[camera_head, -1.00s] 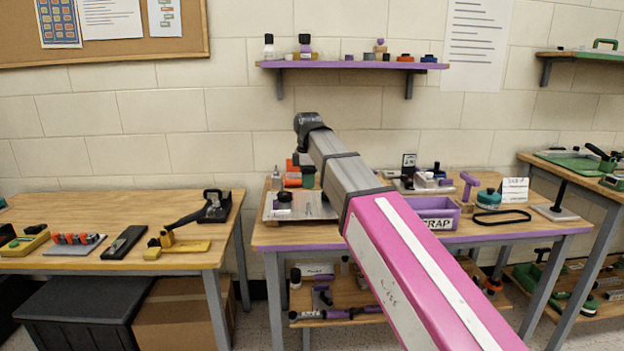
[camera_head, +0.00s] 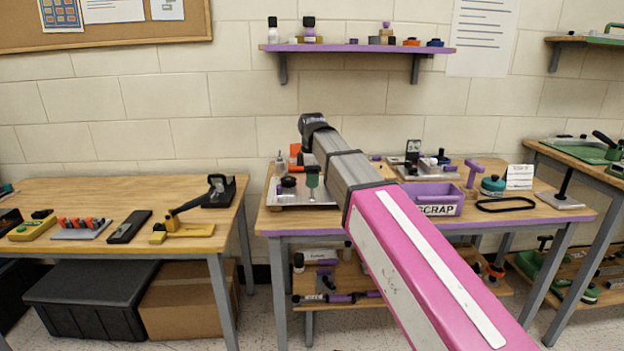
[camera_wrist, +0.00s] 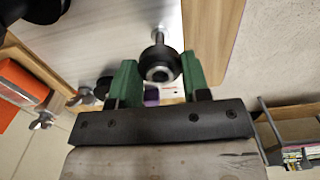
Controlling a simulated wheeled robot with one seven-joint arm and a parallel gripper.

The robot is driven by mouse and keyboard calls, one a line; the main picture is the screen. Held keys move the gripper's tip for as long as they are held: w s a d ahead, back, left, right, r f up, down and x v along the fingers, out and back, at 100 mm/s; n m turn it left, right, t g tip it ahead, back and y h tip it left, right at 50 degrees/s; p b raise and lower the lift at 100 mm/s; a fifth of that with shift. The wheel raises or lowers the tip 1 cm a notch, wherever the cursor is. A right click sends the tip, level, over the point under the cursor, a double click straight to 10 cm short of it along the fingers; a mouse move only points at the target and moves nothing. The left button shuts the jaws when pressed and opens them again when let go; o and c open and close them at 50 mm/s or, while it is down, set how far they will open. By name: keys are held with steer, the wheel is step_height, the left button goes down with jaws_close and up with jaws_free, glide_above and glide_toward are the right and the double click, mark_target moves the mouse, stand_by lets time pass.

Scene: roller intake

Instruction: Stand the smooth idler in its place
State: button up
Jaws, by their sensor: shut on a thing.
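My gripper (camera_wrist: 160,76) has green fingers. In the wrist view it is shut on a dark, smooth-looking roller (camera_wrist: 160,64) with a bright metal hub facing the camera, which I take for the smooth idler. In the head view only a green part of my gripper (camera_head: 312,179) shows at the arm's end, over the grey metal plate (camera_head: 284,201) on the middle bench; the roller is hidden there. A metal stud (camera_wrist: 158,34) shows just beyond the roller in the wrist view. I cannot tell whether they touch. The idler's place is not clearly identifiable.
A dark knob (camera_head: 289,182) stands on the plate's left. A purple scrap bin (camera_head: 432,198) and a black belt loop (camera_head: 507,204) lie further right. An orange thing (camera_wrist: 22,82) and wing nuts (camera_wrist: 42,120) are left in the wrist view. The left bench (camera_head: 110,190) holds tools.

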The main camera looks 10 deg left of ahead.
mark_target(312, 190)
steer(key=shift+f, duration=0.15)
steer(key=shift+f, duration=0.95)
steer(key=shift+f, duration=1.2)
stand_by(0.6)
steer(key=o, duration=0.6)
steer(key=shift+r, duration=0.15)
steer(key=shift+r, duration=1.35)
